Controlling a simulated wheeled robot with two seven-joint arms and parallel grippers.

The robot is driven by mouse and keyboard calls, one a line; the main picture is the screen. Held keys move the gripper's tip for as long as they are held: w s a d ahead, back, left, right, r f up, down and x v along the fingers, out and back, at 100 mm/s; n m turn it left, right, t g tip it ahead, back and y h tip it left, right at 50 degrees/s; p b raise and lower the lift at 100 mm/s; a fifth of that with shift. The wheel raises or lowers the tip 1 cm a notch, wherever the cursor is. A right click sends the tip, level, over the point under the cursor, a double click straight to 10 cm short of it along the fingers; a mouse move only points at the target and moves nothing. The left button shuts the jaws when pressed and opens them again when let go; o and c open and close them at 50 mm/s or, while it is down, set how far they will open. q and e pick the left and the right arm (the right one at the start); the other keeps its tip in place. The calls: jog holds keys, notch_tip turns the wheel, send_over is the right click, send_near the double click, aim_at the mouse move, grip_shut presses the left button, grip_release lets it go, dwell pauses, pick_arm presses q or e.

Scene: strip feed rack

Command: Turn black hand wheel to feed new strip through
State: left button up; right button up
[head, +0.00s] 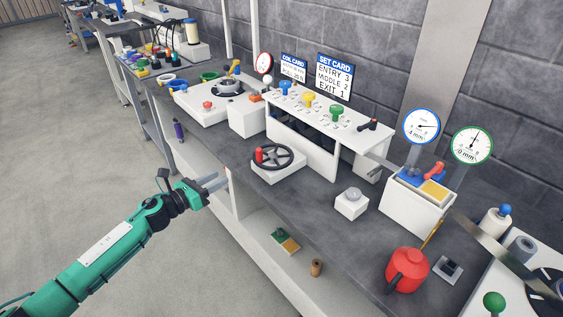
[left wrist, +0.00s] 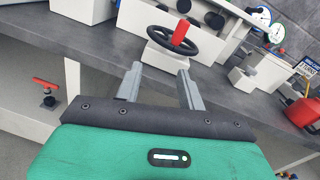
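The black hand wheel (head: 287,157) with a red knob (head: 259,155) lies on a white base at the bench's front. It also shows in the left wrist view (left wrist: 187,42), ahead of the fingers. My left gripper (head: 219,185) is open and empty, just off the bench's front edge, to the left of the wheel and apart from it. Its two fingers show spread in the left wrist view (left wrist: 158,85). A metal strip (head: 492,237) shows at the lower right, between the white box and the black dial. My right gripper is not in view.
The white rack (head: 310,140) with blue, yellow and green knobs stands behind the wheel. A white block (head: 351,205) with a grey knob and a red pot (head: 407,270) stand to the right. Two round gauges (head: 422,126) rise at the back. The bench top before the block is clear.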

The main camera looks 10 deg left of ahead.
aim_at(260, 161)
pick_arm(q)
jog(key=w+d+r+m+p, duration=0.1)
jog(key=w+d, duration=0.2)
jog(key=w+d+r+m+h, duration=0.1)
jog(key=w+d, duration=0.3)
jog(key=w+d+r+m+p, duration=0.1)
jog(key=w+d, duration=0.2)
jog(key=shift+w+d+r+g+p, duration=0.1)
jog(key=shift+w+d+g+p, duration=0.1)
jog(key=shift+g+p, duration=0.2)
jog(key=shift+w+d, duration=0.3)
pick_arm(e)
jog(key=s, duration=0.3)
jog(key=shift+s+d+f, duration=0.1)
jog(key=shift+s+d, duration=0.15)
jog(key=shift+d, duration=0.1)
pick_arm(q)
grip_shut()
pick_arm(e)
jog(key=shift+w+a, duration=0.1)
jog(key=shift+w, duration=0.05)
